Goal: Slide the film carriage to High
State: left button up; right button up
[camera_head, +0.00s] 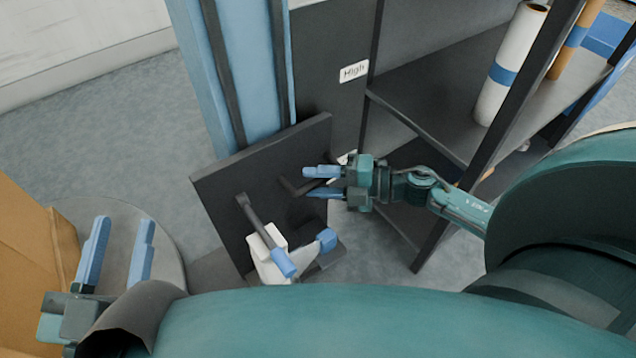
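The film carriage (225,195) is a dark plate standing low against the blue upright column (200,70). A short dark handle (289,187) sticks out from its right part. A dark rod and a white piece with blue ends (268,262) are at its lower front. The white "High" label (354,71) is on the dark panel above and right of the carriage. My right gripper (307,182) is at the handle, its blue fingers apart on either side of the handle's end; contact cannot be told. My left gripper (122,235) is open and empty at the lower left.
A dark shelf rack (440,85) stands at the right, close to my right arm, holding a white roll with a blue band (505,70) and a brown roll (575,40). A brown box (30,250) is at the left edge. Grey floor (90,130) left of the column is clear.

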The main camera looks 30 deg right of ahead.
jog(key=shift+w+a, duration=0.1)
jog(key=shift+a, duration=0.05)
jog(key=shift+c, duration=0.2)
grip_shut()
dwell(0.4)
